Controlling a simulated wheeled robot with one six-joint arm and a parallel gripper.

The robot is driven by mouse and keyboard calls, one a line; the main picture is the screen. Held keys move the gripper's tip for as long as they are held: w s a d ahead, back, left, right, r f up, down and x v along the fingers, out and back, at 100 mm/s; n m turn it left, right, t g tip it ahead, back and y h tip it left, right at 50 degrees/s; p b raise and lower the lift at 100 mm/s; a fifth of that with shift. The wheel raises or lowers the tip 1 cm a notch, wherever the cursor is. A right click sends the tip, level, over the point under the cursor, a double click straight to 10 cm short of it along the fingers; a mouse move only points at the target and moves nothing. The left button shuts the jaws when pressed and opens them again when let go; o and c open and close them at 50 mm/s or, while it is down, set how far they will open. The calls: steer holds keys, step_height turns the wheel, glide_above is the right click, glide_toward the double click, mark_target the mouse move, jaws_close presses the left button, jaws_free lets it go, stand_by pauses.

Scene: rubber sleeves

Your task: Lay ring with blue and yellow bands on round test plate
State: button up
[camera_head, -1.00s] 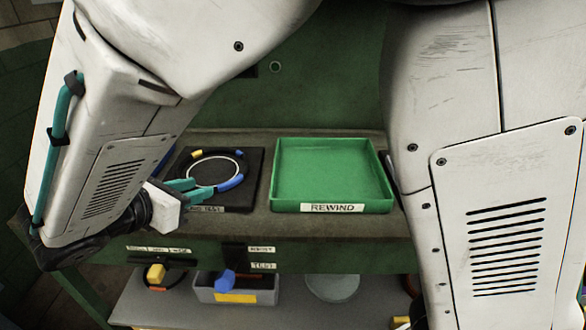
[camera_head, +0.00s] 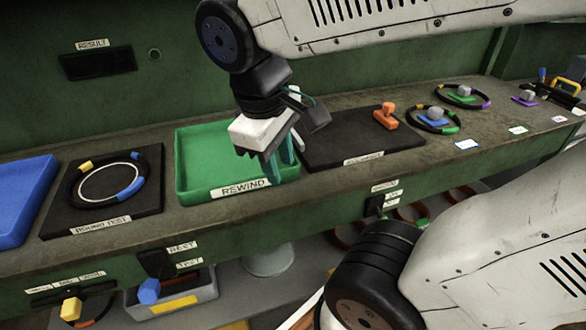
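The black ring with blue and yellow bands (camera_head: 77,193) lies flat on the black round test plate (camera_head: 60,223), around the plate's white printed circle. Its yellow band is at the upper left and its blue bands are on the right. My gripper (camera_head: 284,170) is well to the right of the ring, over the right part of the green REWIND tray, with its teal fingers pointing down. No ring shows in it. The fingers overlap in this view, so their gap is unclear.
A blue tray (camera_head: 22,200) stands left of the plate, and the green REWIND tray (camera_head: 200,160) right of it. Farther right are a dark mat (camera_head: 335,150) with an orange stamp-like block (camera_head: 386,117) and two more banded rings (camera_head: 433,119) (camera_head: 462,96). Bins sit on the lower shelf.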

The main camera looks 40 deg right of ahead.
steer(key=s+m+y, duration=0.1)
steer(key=m, duration=0.1)
steer(key=s+m+t+y, duration=0.1)
steer(key=s+m, duration=0.1)
steer(key=shift+s+f, duration=0.15)
steer(key=shift+s, duration=0.1)
steer(key=o, duration=0.4)
steer(key=shift+o, duration=0.2)
